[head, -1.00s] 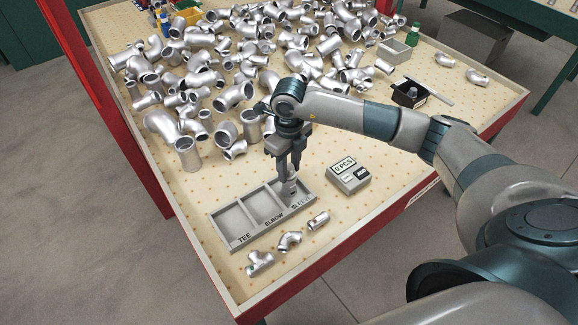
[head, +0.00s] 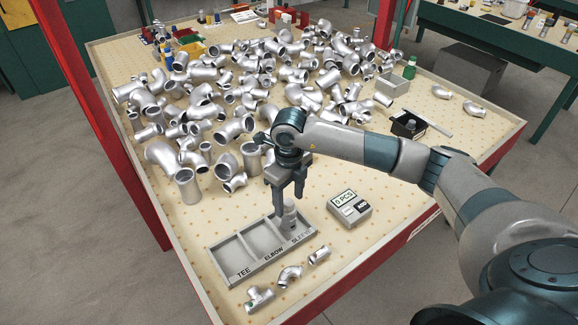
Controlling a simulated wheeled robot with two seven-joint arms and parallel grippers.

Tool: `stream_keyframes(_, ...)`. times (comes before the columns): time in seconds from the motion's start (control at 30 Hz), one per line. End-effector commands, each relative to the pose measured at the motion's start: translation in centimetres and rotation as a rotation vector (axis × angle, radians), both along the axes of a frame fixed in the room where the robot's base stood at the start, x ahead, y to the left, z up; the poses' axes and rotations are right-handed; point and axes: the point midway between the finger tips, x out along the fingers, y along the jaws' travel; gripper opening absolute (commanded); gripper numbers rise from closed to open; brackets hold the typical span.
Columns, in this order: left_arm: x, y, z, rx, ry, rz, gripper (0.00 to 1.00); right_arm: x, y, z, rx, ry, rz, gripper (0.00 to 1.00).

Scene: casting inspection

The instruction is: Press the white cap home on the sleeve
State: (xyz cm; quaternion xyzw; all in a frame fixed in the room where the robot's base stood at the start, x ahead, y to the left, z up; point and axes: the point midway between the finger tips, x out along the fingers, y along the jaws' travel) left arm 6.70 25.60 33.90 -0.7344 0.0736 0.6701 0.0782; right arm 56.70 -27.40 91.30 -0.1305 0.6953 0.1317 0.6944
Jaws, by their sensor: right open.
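A silver sleeve (head: 290,226) stands upright in the compartment marked SLEEVE of the grey tray (head: 226,272). A pale top, which looks like the white cap (head: 290,204), sits on its upper end. It is too small to tell whether the cap is fully seated. My right gripper (head: 288,203) points down over that compartment, its fingers apart, one on each side of the piece's upper end. I cannot tell whether a finger touches it. The TEE and ELBOW compartments are empty. My left gripper is not in view.
A tee (head: 259,299), an elbow (head: 289,275) and another sleeve (head: 319,256) lie in front of the tray. A counter reading 0 PCS (head: 349,208) stands to its right. A large heap of silver fittings (head: 250,85) covers the table's back. A small black box (head: 408,125) lies farther right.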

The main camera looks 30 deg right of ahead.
Motion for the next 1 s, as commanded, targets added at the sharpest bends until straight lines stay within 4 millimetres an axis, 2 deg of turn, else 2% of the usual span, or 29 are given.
stream_keyframes(0.17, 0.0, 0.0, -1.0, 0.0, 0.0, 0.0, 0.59, 0.1, 0.0, 2.5, 0.0, -0.004, 0.001, 0.55)
stream_keyframes(0.7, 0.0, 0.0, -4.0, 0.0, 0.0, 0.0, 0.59, 0.1, 0.0, 13.2, 0.0, -0.006, 0.001, 0.55)
stream_keyframes(0.83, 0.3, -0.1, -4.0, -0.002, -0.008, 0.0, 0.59, 0.1, 0.0, 14.8, -0.001, -0.005, 0.0, 0.55)
stream_keyframes(1.0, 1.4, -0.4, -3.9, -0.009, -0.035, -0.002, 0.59, 0.0, 0.0, 15.9, -0.001, -0.004, 0.0, 0.55)
